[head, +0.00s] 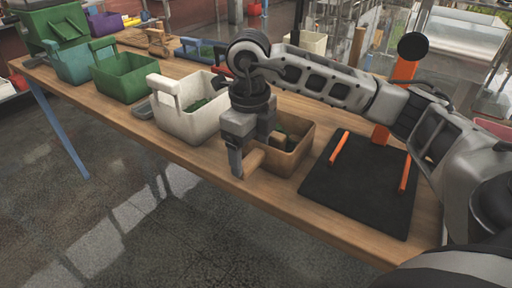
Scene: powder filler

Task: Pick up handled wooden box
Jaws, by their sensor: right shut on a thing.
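The wooden box (294,157) is brown, stands on the table and has green stuff inside. Its handle (253,160) is on the side towards the table's front edge. My right gripper (243,165) comes down from above at the box's left side and is shut on the handle. The gripper and wrist hide the box's left part. The box looks upright; I cannot tell whether it is lifted. My left gripper is not in view.
A white handled box (187,119) stands close to the left of my right gripper. Green bins (126,77) stand farther left. A black mat (358,188) with orange bars lies to the right. The table's front edge is near the gripper.

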